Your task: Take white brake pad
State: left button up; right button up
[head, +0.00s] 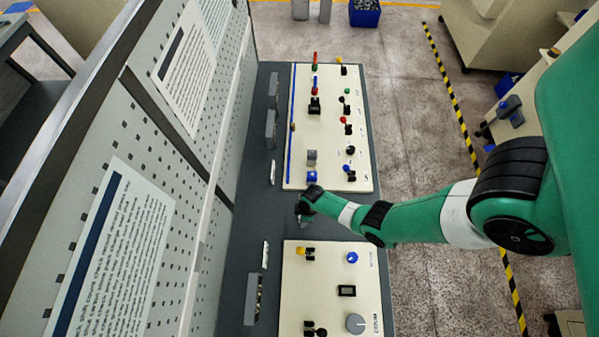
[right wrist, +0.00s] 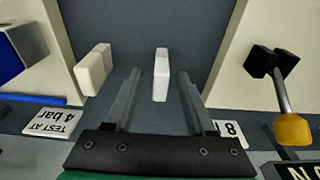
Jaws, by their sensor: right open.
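The white brake pad (right wrist: 161,75) stands as a thin upright block on the dark grey surface in the right wrist view. It lies between the two fingers of my right gripper (right wrist: 158,85), which is open, with a gap visible on both sides. A second white block (right wrist: 93,70) is left of the left finger, by the cream panel edge. In the head view my right gripper (head: 303,209) is over the dark strip between the two cream panels, and the pad cannot be made out there. My left gripper is not in view.
An upper cream panel (head: 328,135) and a lower cream panel (head: 350,275) carry knobs and switches. A yellow-tipped lever (right wrist: 290,115) is right of my gripper, and a blue block (right wrist: 8,58) is left. A perforated board (head: 110,130) rises along the left.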

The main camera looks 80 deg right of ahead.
jog(key=shift+f, duration=0.6)
jog(key=shift+r, duration=0.2)
grip_shut()
jog(key=shift+r, duration=0.1)
